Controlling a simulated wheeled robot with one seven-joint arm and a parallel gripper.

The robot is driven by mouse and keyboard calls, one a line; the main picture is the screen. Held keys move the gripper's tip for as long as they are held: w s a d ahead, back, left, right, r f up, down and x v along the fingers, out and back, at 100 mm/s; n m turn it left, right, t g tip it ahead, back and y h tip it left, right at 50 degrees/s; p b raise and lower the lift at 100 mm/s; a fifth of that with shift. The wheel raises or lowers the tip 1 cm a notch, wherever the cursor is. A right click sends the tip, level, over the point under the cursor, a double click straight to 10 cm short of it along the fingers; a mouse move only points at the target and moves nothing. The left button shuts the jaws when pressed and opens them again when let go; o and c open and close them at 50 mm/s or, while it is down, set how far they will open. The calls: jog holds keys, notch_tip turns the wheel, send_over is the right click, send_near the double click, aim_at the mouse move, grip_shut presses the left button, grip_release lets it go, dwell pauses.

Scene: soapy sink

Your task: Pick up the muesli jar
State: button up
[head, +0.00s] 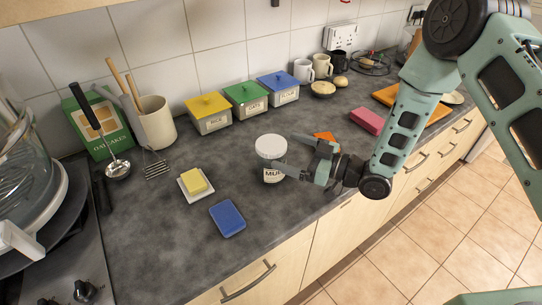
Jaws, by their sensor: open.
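The muesli jar (271,148) stands upright on the dark worktop near its front edge, in the middle of the head view. It has a wide white lid and a white label with dark letters, of which "MU" shows. My gripper (281,158) is open and comes in from the right at about the jar's height. Its fingers reach the jar's right side, and one finger overlaps the label. I cannot tell whether they touch the jar. The right part of the jar is hidden behind the gripper.
A blue sponge or box (227,218) and a butter dish (196,184) lie left of the jar. Yellow (209,113), green (246,97) and blue-lidded (278,87) canisters stand behind. A pink block (367,121) and an orange item (326,138) lie to the right.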

aim_at(266, 143)
jog(key=p+x, duration=0.1)
jog(key=x, duration=0.1)
jog(key=p+x, duration=0.1)
jog(key=x, duration=0.1)
jog(key=p+x, duration=0.1)
jog(key=x, duration=0.1)
jog(key=shift+s+a+r, duration=0.1)
jog(key=shift+s+a, duration=0.1)
jog(key=shift+a, duration=0.1)
jog(key=shift+w+a+p, duration=0.2)
jog(key=shift+a+p, duration=0.1)
jog(key=c, duration=1.6)
